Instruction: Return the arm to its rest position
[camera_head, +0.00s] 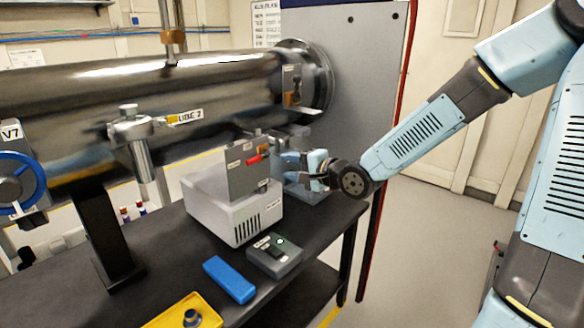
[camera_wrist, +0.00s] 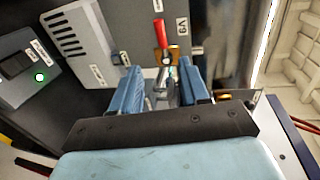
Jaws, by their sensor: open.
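My arm reaches in from the right in the head view, bent at the elbow. My gripper (camera_head: 292,160) is beside the grey panel box (camera_head: 241,178) at the right end of the bench. In the wrist view my gripper (camera_wrist: 164,82) has its two blue fingers apart, so it is open. A small valve with a red handle (camera_wrist: 159,31), by a label reading V9, lies just beyond the fingers. A grey metal part shows between the fingers; I cannot tell whether they touch it. The red handle (camera_head: 254,159) also shows in the head view.
A large steel pipe (camera_head: 220,75) runs above the dark bench (camera_head: 150,290). A white box (camera_head: 230,218), a grey device (camera_head: 275,256) with a green light, a blue block (camera_head: 229,279) and a yellow tray (camera_head: 180,312) are on it. The floor (camera_head: 425,235) right of the bench is open.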

